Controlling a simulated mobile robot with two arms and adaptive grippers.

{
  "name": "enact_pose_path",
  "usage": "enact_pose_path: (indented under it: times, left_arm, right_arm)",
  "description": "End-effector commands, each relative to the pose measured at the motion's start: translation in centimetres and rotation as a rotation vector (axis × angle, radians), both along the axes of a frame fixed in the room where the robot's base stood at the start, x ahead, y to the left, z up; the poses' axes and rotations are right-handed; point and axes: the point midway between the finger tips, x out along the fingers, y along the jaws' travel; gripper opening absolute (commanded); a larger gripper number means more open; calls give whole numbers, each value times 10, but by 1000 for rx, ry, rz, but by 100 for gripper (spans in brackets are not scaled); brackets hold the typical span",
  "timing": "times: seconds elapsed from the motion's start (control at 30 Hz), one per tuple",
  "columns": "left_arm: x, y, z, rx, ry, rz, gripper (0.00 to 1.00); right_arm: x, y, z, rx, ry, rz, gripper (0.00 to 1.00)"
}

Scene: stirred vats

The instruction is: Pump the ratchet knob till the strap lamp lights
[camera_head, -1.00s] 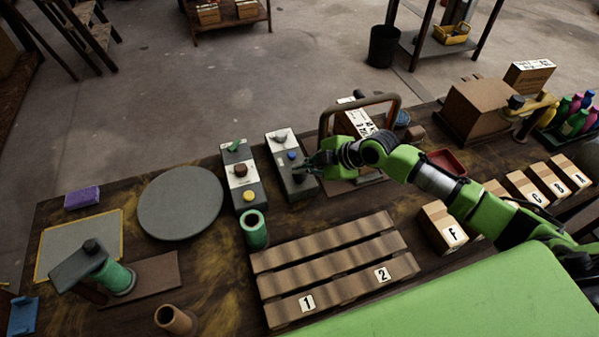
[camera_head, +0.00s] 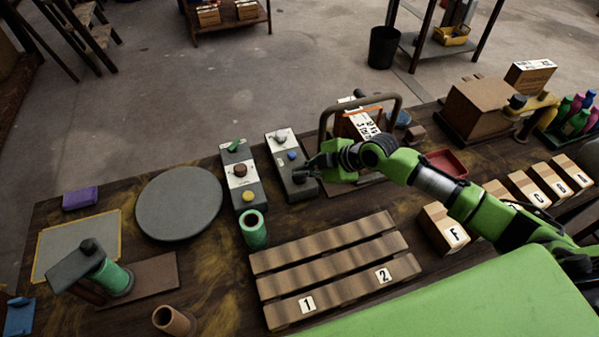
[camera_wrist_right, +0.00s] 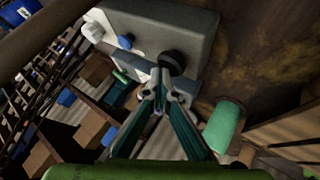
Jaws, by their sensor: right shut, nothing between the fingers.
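A grey control box (camera_head: 290,166) stands on the table and bears a black knob (camera_head: 299,178), a blue button (camera_head: 292,155) and a pale lamp-like cap (camera_head: 280,138). I cannot tell whether the cap is lit. My right gripper (camera_head: 309,172) is shut and empty, its tips close beside the black knob. In the right wrist view, the fingertips (camera_wrist_right: 165,78) point at the knob (camera_wrist_right: 171,62); I cannot tell whether they touch it. A carton (camera_head: 357,123) sits under a brown arch (camera_head: 326,122), with an orange strip (camera_head: 367,111) at it. My left gripper is out of view.
A second panel (camera_head: 240,173) stands left of the control box, with a green cup (camera_head: 253,229) in front. A slatted pallet (camera_head: 330,262) lies nearer. A grey disc (camera_head: 180,204) is farther left. A red tray (camera_head: 447,163) lies right, behind my arm.

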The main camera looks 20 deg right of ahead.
Motion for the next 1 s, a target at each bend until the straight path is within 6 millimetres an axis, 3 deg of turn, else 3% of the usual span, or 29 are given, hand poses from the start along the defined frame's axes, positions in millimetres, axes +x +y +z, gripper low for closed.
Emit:
enact_pose_path:
  times: [0.7, 1.0]
  left_arm:
    - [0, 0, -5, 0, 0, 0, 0]
    - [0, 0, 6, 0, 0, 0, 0]
  right_arm:
    - [-1, -1, -8, -3, 5, 0, 0]
    - [-1, -1, 6, -3, 4, 1, 0]
